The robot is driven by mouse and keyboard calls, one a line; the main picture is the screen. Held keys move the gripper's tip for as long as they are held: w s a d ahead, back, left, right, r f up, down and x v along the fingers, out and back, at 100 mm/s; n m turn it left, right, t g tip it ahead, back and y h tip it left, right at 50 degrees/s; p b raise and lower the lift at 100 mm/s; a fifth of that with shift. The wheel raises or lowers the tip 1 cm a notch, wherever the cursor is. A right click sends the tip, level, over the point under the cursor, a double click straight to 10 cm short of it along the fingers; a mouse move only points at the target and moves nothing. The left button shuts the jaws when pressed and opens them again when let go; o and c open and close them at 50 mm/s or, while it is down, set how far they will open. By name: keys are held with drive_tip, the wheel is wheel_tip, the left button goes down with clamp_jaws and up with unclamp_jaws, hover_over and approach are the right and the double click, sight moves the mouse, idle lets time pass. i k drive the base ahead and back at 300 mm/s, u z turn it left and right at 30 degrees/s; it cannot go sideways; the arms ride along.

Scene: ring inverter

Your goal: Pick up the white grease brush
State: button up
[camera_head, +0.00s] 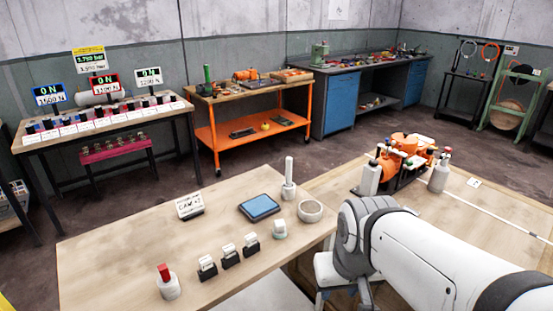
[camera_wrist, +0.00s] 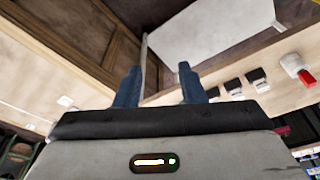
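In the head view a white upright stick (camera_head: 289,168) stands in a small white holder (camera_head: 288,190) at the back right of the near wooden table; it may be the white grease brush, but no bristles show. I cannot make it out in the wrist view. My gripper (camera_wrist: 157,78) shows in the wrist view with its two dark blue fingers apart and nothing between them. In the head view my arm's end is hidden, so its distance from the stick cannot be told.
The near table (camera_head: 110,255) also bears a blue pad (camera_head: 259,207), a round grey bowl (camera_head: 310,210), a sign card (camera_head: 190,204), several black-and-white blocks (camera_head: 230,256) and a red-topped white holder (camera_head: 168,287). An orange device (camera_head: 405,150) stands on the right-hand table. The near table's left part is clear.

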sight(288, 184)
drive_tip(key=u, duration=0.05)
drive_tip(key=i, duration=0.3)
drive_tip(key=u, duration=0.05)
drive_tip(key=k, duration=1.1)
drive_tip(key=z, duration=0.4)
drive_tip(key=i, duration=1.8)
drive_tip(key=u, duration=0.65)
